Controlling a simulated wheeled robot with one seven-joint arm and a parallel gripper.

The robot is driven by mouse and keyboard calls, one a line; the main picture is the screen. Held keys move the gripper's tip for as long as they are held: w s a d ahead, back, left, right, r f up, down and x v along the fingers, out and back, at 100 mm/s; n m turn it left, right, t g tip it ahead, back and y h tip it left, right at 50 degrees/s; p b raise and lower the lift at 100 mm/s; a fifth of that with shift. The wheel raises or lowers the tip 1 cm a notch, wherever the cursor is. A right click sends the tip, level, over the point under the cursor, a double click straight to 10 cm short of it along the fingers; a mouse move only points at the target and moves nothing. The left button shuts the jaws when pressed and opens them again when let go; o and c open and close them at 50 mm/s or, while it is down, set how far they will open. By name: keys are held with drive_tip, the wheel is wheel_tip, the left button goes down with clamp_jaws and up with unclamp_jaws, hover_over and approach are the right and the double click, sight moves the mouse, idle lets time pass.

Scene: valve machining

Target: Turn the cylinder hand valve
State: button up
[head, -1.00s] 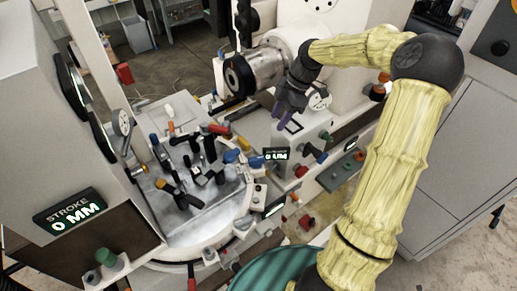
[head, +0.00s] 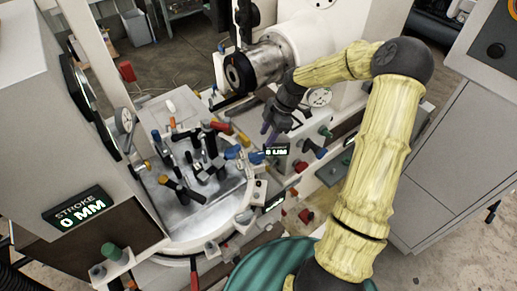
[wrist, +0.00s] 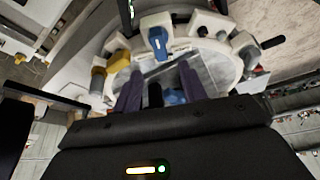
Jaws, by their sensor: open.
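My gripper (head: 268,131) is open, with its purple fingers pointing down beside the lit flow display, in front of the machine's spindle. In the wrist view, the two fingers (wrist: 160,92) are apart over the round fixture table (wrist: 222,66). A black post and a blue part show between or beyond them, and I cannot tell whether they touch. Several coloured handles and knobs are in view, including a blue handle (wrist: 157,38) in the wrist view and a blue knob (head: 308,144) right of the flow display. I cannot tell which one is the cylinder hand valve.
The round fixture table (head: 190,221) carries crowded black clamps and coloured handles. The spindle (head: 262,66) stands behind my gripper. The stroke display (head: 80,211) reads 0 MM on the left housing. A dial gauge (head: 320,96) is close to my wrist.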

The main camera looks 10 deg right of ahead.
sight(257, 154)
drive_tip(key=p+x, duration=0.2)
drive_tip(key=x, duration=0.6)
drive_tip(key=shift+a+f, duration=0.1)
drive_tip(key=shift+f, duration=0.2)
clamp_jaws()
